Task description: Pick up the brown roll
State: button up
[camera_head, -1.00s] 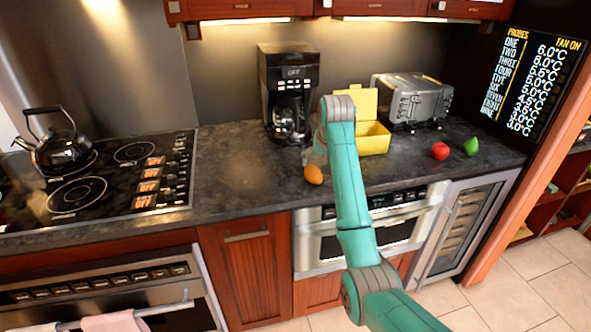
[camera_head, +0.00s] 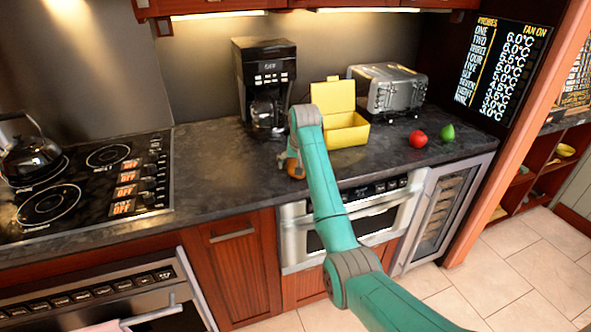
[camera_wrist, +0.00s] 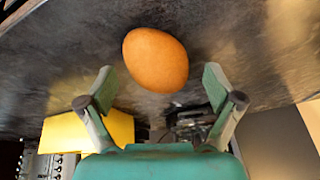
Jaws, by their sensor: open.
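The brown roll (camera_wrist: 155,60) lies on the dark counter, round and orange-brown in the wrist view. In the head view the roll (camera_head: 294,168) shows near the counter's front edge, partly hidden by my arm and gripper. My gripper (camera_wrist: 158,84) is open and empty in the wrist view. Its two fingers are spread wide, and the roll lies just beyond the fingertips, roughly centred between them. In the head view my gripper is mostly hidden by the arm, close to the roll.
A coffee maker (camera_head: 265,85) stands behind the roll. An open yellow box (camera_head: 347,133), a toaster (camera_head: 388,88), a red apple (camera_head: 418,139) and a green pear (camera_head: 447,132) are to the right. The stove (camera_head: 90,180) is at left. Bare counter (camera_head: 215,165) lies left of the roll.

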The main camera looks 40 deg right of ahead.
aim_at(296, 164)
jog(key=shift+w+d+f, duration=0.1)
jog(key=shift+w+f, duration=0.15)
jog(key=shift+f, duration=0.4)
jog(key=c, duration=1.3)
jog(key=shift+r, duration=5.05)
jog(key=shift+c, duration=0.2)
